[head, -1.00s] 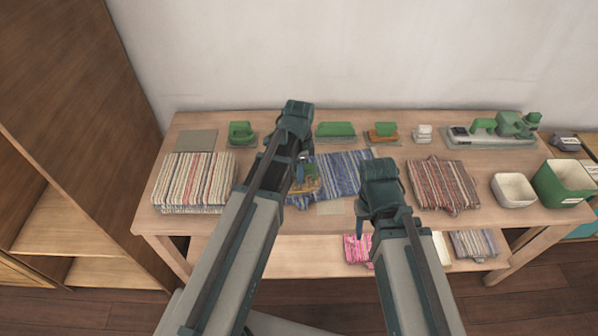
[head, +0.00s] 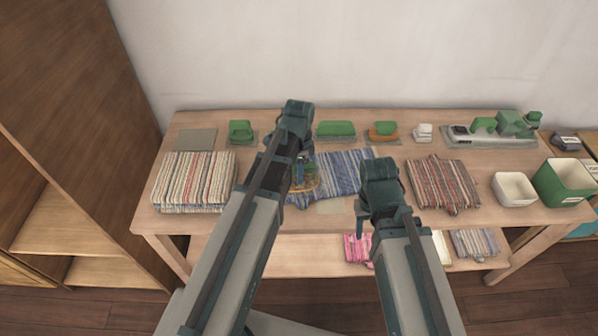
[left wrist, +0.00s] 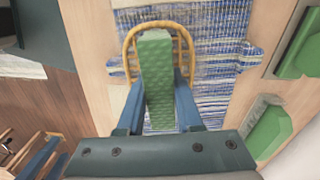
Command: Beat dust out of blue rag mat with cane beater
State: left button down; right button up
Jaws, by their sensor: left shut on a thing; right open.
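The blue rag mat (head: 342,172) lies on the table at its middle, partly hidden by my left arm; its blue and white weave also shows in the left wrist view (left wrist: 215,58). The cane beater (head: 317,182) has a tan cane loop (left wrist: 128,60) and a green textured grip (left wrist: 157,60). My left gripper (left wrist: 158,100) is shut on the beater, with its loop over the mat's left part; whether it touches cannot be told. My right gripper (head: 362,220) is open and empty near the mat's front right; its fingertips are mostly hidden.
A striped rug stack (head: 195,182) stands left, a red-brown rug (head: 443,185) right. Green-handled brushes (head: 336,129) line the back. A white bin (head: 514,189) and green bin (head: 563,182) stand at the right end. More rugs lie on the lower shelf.

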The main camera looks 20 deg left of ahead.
pick_arm(q)
jog(key=shift+r, duration=0.25)
pick_arm(e)
jog(key=shift+r, duration=0.25)
pick_arm(q)
notch_tip(320, 180, up, 5)
jog(key=p, duration=0.4)
jog(key=shift+p, duration=0.3)
pick_arm(e)
notch_tip(320, 180, up, 5)
pick_arm(q)
jog(key=shift+r, duration=0.1)
pick_arm(e)
jog(key=shift+r, duration=0.1)
pick_arm(q)
notch_tip(320, 180, up, 6)
jog(key=p, duration=0.6)
jog(key=shift+r+p, duration=0.2)
jog(key=shift+p, duration=0.1)
jog(key=shift+f, duration=0.15)
pick_arm(e)
notch_tip(320, 180, up, 6)
